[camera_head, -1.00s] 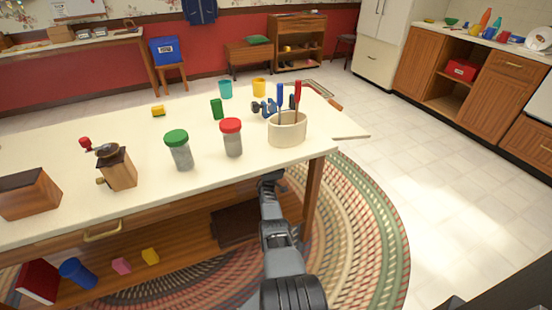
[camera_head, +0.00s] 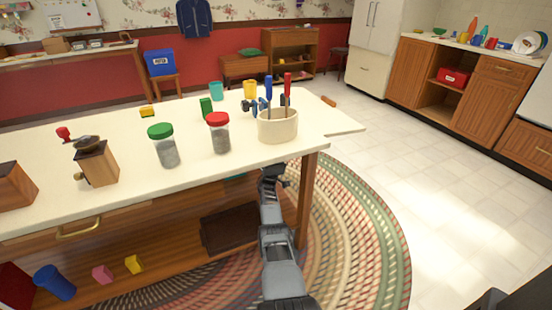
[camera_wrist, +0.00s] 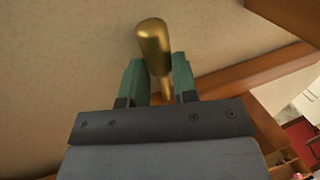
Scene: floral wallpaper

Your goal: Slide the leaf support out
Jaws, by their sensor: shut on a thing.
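A brass knob (camera_wrist: 153,45) stands between the green fingers of my gripper (camera_wrist: 158,78) in the wrist view. The gripper is shut on its narrower stem. In the head view my gripper (camera_head: 272,176) is low beside the front right of the table (camera_head: 60,205), just below the tabletop edge and left of the right front leg (camera_head: 308,195). The knob is hidden there. A wooden bar (camera_wrist: 258,70) runs behind the knob in the wrist view, under a pale surface. I cannot tell whether this bar is the leaf support.
On the tabletop near the arm are a cream crock (camera_head: 277,127) with tools, a red-lidded jar (camera_head: 219,135) and a green-lidded jar (camera_head: 163,146). A pale leaf (camera_head: 342,122) juts out at the table's right end. Open floor lies to the right.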

